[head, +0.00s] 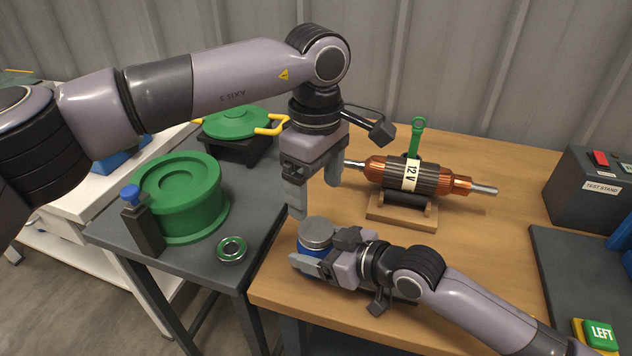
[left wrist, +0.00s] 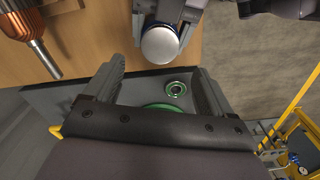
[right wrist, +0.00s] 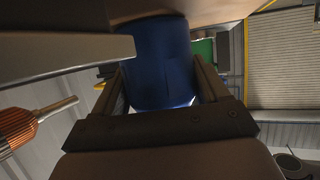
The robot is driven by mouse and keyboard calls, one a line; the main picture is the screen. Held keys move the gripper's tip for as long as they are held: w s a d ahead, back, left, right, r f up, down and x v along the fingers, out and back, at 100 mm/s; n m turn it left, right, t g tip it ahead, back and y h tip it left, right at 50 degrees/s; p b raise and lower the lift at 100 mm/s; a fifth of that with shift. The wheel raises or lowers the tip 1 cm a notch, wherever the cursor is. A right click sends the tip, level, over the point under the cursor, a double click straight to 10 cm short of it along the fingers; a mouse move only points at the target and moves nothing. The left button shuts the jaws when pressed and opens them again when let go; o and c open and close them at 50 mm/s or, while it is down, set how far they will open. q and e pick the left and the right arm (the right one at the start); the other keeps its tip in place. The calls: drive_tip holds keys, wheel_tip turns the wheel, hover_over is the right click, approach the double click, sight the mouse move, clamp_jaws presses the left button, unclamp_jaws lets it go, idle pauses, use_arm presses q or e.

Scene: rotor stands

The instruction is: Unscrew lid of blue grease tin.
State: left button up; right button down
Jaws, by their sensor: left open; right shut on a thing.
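The blue grease tin (head: 304,250) stands upright near the front left edge of the wooden table, with a flat grey lid (head: 317,232) on top. My right gripper (head: 318,262) is shut on the tin's body from the side; the blue body (right wrist: 157,65) fills the space between its fingers in the right wrist view. My left gripper (head: 314,192) points down above the tin, open and empty. In the left wrist view the lid (left wrist: 159,44) shows beyond the open fingers of my left gripper (left wrist: 160,80), not between them.
A green round housing (head: 182,195), a green-ringed bearing (head: 231,249) and a dark blue-capped bottle (head: 142,222) stand on the grey table at left. A test stand (head: 598,195) is at right.

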sight(316, 228)
use_arm(q)
drive_tip(key=shift+m, duration=0.4)
drive_tip(key=shift+f, duration=3.8)
drive_tip(key=c, duration=1.1)
drive_tip(key=n, duration=0.6)
drive_tip(key=shift+n, duration=0.3)
drive_tip(key=o, duration=1.2)
